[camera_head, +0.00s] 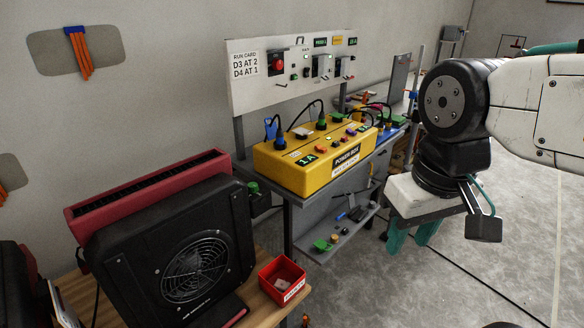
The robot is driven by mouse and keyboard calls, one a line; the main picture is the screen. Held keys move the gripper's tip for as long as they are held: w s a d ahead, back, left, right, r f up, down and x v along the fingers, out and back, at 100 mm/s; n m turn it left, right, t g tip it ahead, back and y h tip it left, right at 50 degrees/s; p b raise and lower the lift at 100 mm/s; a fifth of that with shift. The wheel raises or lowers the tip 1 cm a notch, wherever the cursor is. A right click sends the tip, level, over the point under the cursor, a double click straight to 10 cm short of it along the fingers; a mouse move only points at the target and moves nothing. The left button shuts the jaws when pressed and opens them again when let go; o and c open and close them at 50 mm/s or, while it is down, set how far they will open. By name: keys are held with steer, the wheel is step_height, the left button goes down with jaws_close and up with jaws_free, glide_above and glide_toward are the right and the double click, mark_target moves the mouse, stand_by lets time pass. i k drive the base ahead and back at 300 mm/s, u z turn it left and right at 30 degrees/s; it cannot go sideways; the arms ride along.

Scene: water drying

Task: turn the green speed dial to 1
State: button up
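A green knob (253,187), which looks like the speed dial, sits at the right side of the black fan unit (135,265), near a small dark box. Its markings are too small to read, so I cannot tell its setting. My gripper (411,240) has teal fingers that point down, with a gap between them and nothing visible in it. It hangs to the right of the bench, well apart from the green knob. The fan unit has a round grille and a red top edge.
A yellow power box (290,180) with cables and plugs stands on the grey bench, between knob and gripper in the picture. A panel (258,85) with switches rises behind. A red bin (282,280) sits on the wooden table. Open floor lies at right.

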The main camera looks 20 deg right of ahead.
mark_target(253, 188)
steer(key=z, duration=0.25)
steer(key=i, duration=0.85)
steer(key=u, duration=0.1)
